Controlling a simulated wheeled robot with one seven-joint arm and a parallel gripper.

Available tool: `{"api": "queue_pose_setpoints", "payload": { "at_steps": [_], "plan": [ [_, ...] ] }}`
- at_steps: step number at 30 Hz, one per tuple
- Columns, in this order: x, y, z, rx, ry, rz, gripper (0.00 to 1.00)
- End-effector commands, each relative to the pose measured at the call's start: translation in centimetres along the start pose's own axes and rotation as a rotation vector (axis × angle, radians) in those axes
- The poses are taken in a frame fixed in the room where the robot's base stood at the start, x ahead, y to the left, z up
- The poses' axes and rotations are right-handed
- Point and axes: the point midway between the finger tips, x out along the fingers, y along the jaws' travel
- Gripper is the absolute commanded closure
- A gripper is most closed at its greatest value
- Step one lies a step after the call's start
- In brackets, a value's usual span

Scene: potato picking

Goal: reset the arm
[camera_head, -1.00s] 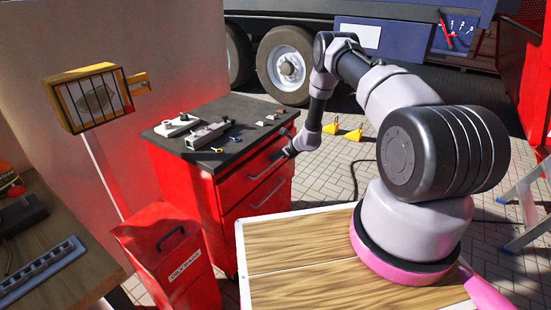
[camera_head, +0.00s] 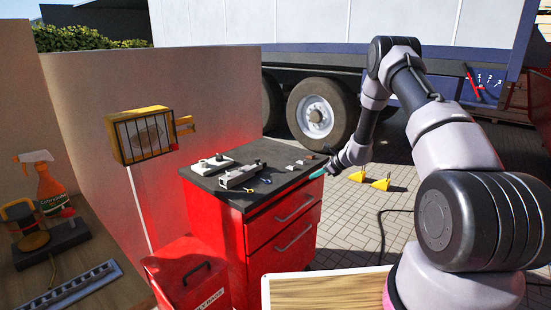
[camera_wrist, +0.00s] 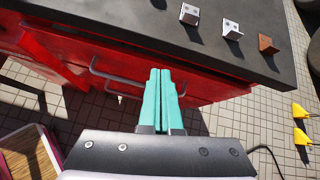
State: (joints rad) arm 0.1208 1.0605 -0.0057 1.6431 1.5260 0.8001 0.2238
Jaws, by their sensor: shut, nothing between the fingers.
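My gripper (camera_head: 319,174) is at the right edge of the red tool cabinet (camera_head: 262,245) in the head view, near the level of its dark top. In the wrist view the two teal fingers of my gripper (camera_wrist: 160,75) lie together with nothing held between them. They point toward the front edge of the cabinet's dark top (camera_wrist: 190,40), over the red drawer front. In the head view my arm arches up from its base at the lower right and bends down to the gripper.
Small metal brackets (camera_wrist: 189,14) and a brown block (camera_wrist: 268,44) lie near the top's edge. Grey metal parts (camera_head: 240,176) lie on the cabinet. Yellow wedges (camera_head: 381,184) stand on the paving. A red oily-rags bin (camera_head: 190,272) and a yellow caged lamp (camera_head: 140,136) are at left. A truck stands behind.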

Motion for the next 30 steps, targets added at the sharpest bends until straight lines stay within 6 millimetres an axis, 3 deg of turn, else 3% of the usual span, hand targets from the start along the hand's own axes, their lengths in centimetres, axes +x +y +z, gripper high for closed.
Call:
{"api": "queue_pose_setpoints", "payload": {
  "at_steps": [1, 6, 12, 15, 22, 30],
  "plan": [
    [-2.3, -0.1, 3.2, -0.073, -0.010, 0.006, 1.00],
    [-9.5, 1.6, 11.1, -0.318, -0.015, 0.047, 1.00],
    [-18.3, 5.4, 18.1, -0.604, -0.002, 0.085, 1.00],
    [-22.6, 7.8, 20.6, -0.746, 0.015, 0.099, 1.00],
    [-32.2, 14.1, 24.0, -1.065, 0.078, 0.122, 1.00],
    [-42.0, 21.8, 23.8, -1.421, 0.202, 0.132, 1.00]
  ]
}}
